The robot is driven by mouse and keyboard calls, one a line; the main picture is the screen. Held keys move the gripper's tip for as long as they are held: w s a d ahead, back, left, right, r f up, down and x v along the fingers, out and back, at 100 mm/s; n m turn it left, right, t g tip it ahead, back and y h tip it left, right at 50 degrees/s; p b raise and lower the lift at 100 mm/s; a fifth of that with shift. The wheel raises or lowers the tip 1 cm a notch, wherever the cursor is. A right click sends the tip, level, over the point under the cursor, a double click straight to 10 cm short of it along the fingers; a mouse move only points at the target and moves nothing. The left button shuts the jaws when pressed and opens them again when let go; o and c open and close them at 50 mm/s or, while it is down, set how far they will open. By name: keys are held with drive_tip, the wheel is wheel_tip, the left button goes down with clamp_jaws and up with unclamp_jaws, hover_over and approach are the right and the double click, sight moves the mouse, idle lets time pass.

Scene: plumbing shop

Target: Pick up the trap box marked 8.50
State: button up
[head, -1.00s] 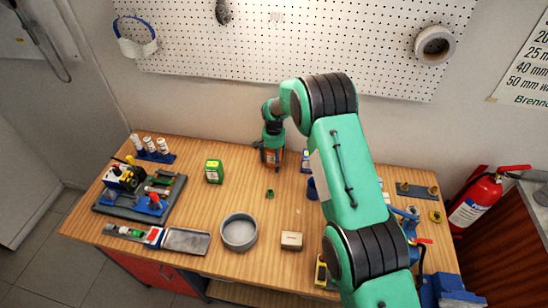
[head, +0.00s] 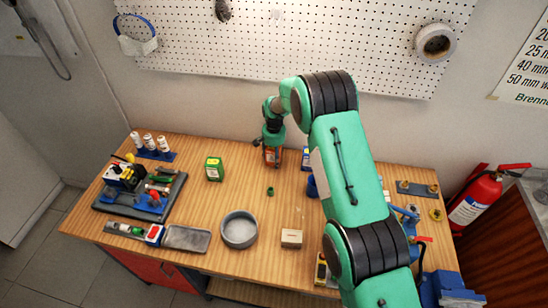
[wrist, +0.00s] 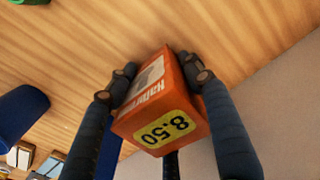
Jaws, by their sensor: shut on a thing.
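The orange trap box (wrist: 158,105) carries a yellow label reading 8.50, seen upside down in the wrist view. My gripper (wrist: 160,82) is shut on it, with one dark finger against each side. In the head view the orange box (head: 272,156) is at the back of the workbench, under my gripper (head: 273,148), which partly hides it. I cannot tell from these views whether its underside touches the bench.
A blue-and-white box (head: 306,158) and a blue cup (head: 312,187) stand just right of it. A green box (head: 214,169) stands to the left, and a small green fitting (head: 270,191) lies in front. The pegboard wall (head: 290,40) is close behind.

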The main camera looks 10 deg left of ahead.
drive_tip(key=shift+r, duration=0.15)
drive_tip(key=shift+w+r, duration=0.1)
drive_tip(key=shift+r, duration=1.3)
drive_tip(key=shift+s+d+r, duration=0.1)
drive_tip(key=shift+s+r, duration=0.15)
drive_tip(key=shift+s, duration=0.05)
drive_tip(key=s+d, duration=0.2)
drive_tip(key=s, duration=0.2)
drive_tip(key=s+d+r, duration=0.1)
drive_tip(key=s+d, duration=0.1)
drive_tip(key=s, duration=0.3)
drive_tip(key=s+d+b, duration=0.1)
drive_tip(key=s+d, duration=0.1)
drive_tip(key=s, duration=0.3)
drive_tip(key=shift+d+r, duration=0.2)
